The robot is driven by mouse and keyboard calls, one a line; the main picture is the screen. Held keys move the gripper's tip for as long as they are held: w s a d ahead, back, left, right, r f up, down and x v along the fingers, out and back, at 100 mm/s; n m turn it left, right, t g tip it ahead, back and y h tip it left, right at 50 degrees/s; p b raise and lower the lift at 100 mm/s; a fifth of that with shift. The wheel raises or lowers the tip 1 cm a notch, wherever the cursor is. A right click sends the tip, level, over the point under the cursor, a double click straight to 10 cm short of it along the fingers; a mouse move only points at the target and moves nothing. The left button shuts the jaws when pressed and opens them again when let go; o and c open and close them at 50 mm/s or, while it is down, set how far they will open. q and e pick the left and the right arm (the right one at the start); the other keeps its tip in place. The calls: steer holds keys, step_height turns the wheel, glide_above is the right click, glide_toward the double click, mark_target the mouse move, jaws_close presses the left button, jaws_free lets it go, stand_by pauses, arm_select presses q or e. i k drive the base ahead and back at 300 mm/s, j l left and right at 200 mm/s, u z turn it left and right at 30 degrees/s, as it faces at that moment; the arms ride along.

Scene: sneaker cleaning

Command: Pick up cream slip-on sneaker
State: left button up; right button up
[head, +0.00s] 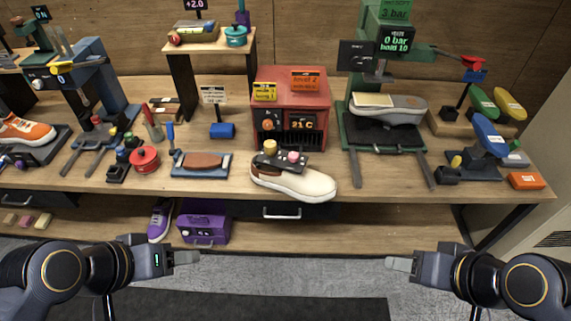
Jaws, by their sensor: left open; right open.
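The cream slip-on sneaker (310,183) lies at the front edge of the wooden bench, in the middle of the head view, its toe to the right. My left gripper (190,258) is open and empty, low and left of the sneaker, in front of the bench. My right gripper (398,264) is open and empty, low and right of the sneaker. Neither gripper touches anything.
A red box with displays (290,105) stands right behind the sneaker. A brush-like block on a tray (200,163) lies to its left. A green press (385,130) holding a grey sole stands to its right. A lower shelf (340,235) holds a purple box (204,229) and purple sneaker (161,220).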

mark_target(277, 173)
steer(key=i+u, duration=0.25)
steer(key=i, duration=0.25)
steer(key=i+u, duration=0.3)
steer(key=i, duration=0.15)
